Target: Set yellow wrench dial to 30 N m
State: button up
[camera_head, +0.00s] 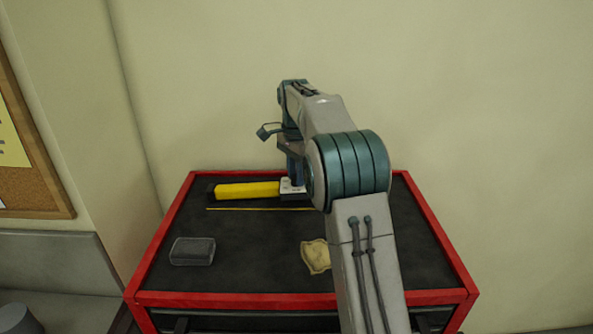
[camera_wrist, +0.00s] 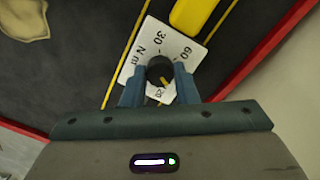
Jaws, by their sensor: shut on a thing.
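The yellow wrench (camera_head: 247,190) lies along the back of the cart top; part of its yellow body shows in the wrist view (camera_wrist: 193,14). Its white scale plate (camera_wrist: 146,42) carries the marks N m, 30 and 60, plus another partly hidden number at the bottom. The black dial knob (camera_wrist: 159,68) sits on this plate, and a yellow pointer shows at its lower right, away from the 30. My gripper (camera_wrist: 159,82) is shut on the knob, one finger on each side. In the head view my arm hides the wrench's right end.
The red-rimmed cart top (camera_head: 300,299) has a dark mat with thin yellow lines. A wall stands behind.

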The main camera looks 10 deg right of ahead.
jog(key=n, duration=0.7)
jog(key=shift+g, duration=0.3)
jog(key=n, duration=0.4)
jog(key=shift+h, duration=0.3)
jog(key=n, duration=0.4)
jog(key=shift+n, duration=0.3)
jog(key=n, duration=0.3)
jog(key=shift+a+n+h, duration=0.1)
jog(key=shift+n+h, duration=0.2)
jog(key=n, duration=0.3)
jog(key=shift+n, duration=0.3)
jog(key=n, duration=0.6)
jog(key=shift+n+t, duration=0.4)
jog(key=o, duration=1)
